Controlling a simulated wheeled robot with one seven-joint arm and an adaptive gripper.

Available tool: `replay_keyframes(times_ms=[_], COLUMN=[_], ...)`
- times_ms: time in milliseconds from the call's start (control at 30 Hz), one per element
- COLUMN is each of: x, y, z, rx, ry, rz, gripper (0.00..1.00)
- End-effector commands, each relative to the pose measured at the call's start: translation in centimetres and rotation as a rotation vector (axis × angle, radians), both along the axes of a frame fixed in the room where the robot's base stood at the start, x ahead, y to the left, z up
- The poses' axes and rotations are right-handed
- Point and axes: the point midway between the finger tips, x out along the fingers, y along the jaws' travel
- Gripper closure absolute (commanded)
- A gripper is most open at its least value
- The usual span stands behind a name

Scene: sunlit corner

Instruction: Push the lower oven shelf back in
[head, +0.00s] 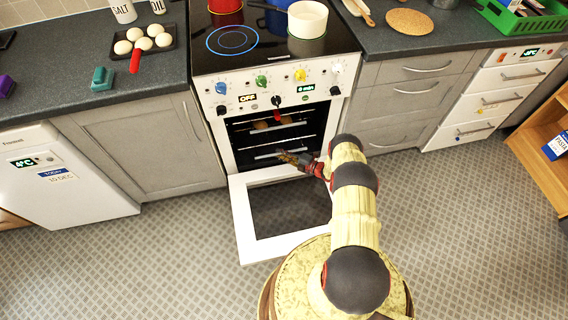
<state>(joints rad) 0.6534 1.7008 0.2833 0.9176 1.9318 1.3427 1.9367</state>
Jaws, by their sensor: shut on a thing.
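The white oven (227,140) stands in the middle of the head view with its door (249,222) folded down. The lower oven shelf (264,156) shows as a pale rack edge low in the dark cavity. My gripper (285,156) reaches over the open door to the cavity's front and is shut at the right part of this shelf's front edge. The fingers partly hide the edge there. How far out the shelf sits is hard to tell. Above it is an upper rack (283,126) with round brownish items (262,125) on it.
The open door and its white frame lie below my arm. Red (224,6) and white (307,19) pots stand on the hob (262,46). Grey cabinets (150,147) flank the oven. A wooden shelf unit (536,150) stands far right. The patterned floor (180,260) is clear at left.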

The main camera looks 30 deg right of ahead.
Motion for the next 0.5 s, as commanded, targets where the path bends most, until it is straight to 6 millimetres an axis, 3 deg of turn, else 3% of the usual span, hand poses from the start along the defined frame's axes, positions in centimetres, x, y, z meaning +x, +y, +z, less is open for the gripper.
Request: replay_keyframes(times_ms=[200,500], x=[3.3,5.1], y=[-1.0,-1.5], z=[-0.1,-0.1], rx=[0.001,0.001], ry=[0.001,0.002], rz=[-0.001,-0.001], gripper=[1.0,1.0])
